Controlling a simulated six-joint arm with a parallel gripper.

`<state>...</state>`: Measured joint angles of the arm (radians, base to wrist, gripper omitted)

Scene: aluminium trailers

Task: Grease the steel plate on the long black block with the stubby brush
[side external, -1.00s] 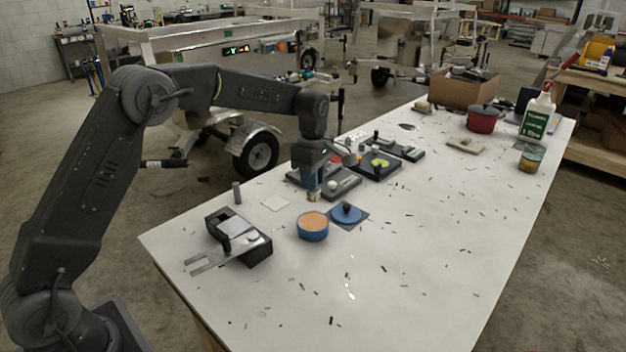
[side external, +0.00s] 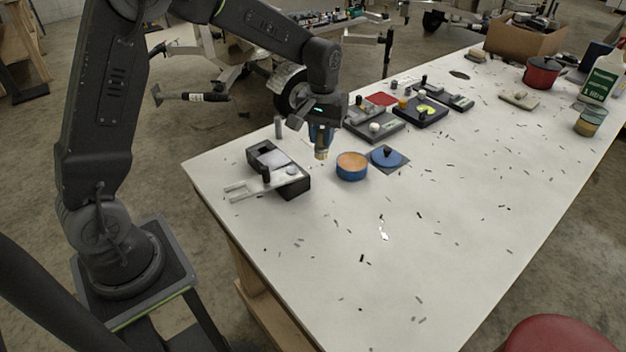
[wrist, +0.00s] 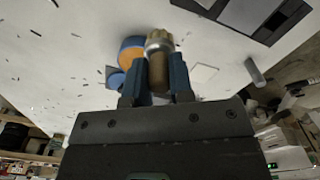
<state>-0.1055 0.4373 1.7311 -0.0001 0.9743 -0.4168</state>
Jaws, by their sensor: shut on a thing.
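My gripper (side external: 321,135) is shut on the stubby brush, with its blue fingers (wrist: 160,80) on either side of the brown handle. The brush (wrist: 158,62) has a metal ferrule and pale bristles, pointing down above the table in the side view (side external: 321,154). The long black block (side external: 293,186) lies left of the brush in the side view, with a pale grey steel plate (side external: 272,158) on its top. Part of the block (wrist: 285,22) shows at the wrist view's upper right. A blue tin (side external: 352,172) with orange contents stands just right of the brush.
A blue lid (side external: 388,158) lies right of the tin. Black fixtures (side external: 378,125) stand farther back. The table's front is mostly clear, with scattered chips.

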